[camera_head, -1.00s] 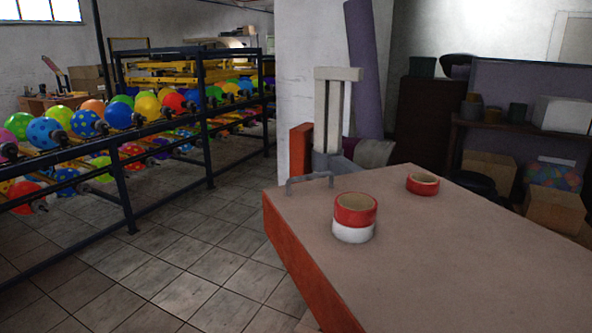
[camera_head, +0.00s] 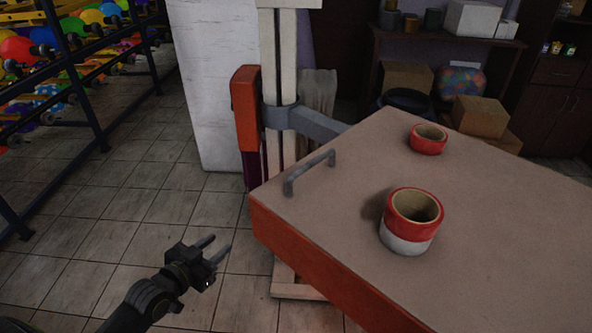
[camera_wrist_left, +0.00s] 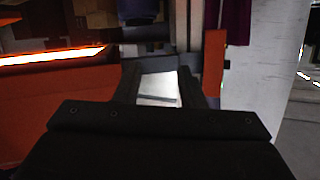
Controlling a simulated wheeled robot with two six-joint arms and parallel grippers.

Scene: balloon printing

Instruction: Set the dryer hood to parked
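The dryer hood (camera_head: 330,215) is a wide box with a tan top and orange sides, joined by a grey arm (camera_head: 325,123) to an upright pale post (camera_head: 285,75). A grey bar handle (camera_head: 310,172) stands on its top near the post-side corner. In the left wrist view the hood's orange side (camera_wrist_left: 60,105) fills the left, with a bright glowing strip along it. My left gripper (camera_head: 221,243) is open and empty, left of the hood's near-left side and apart from it. Its fingers also show in the left wrist view (camera_wrist_left: 158,85). My right gripper is not in view.
Two tape rolls stand on the hood top, a red-and-white one (camera_head: 411,222) and a red one (camera_head: 428,139). A balloon rack (camera_head: 85,75) is at the left. An orange box (camera_head: 246,107) is on the post. Tiled floor (camera_head: 110,215) left of the hood is clear.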

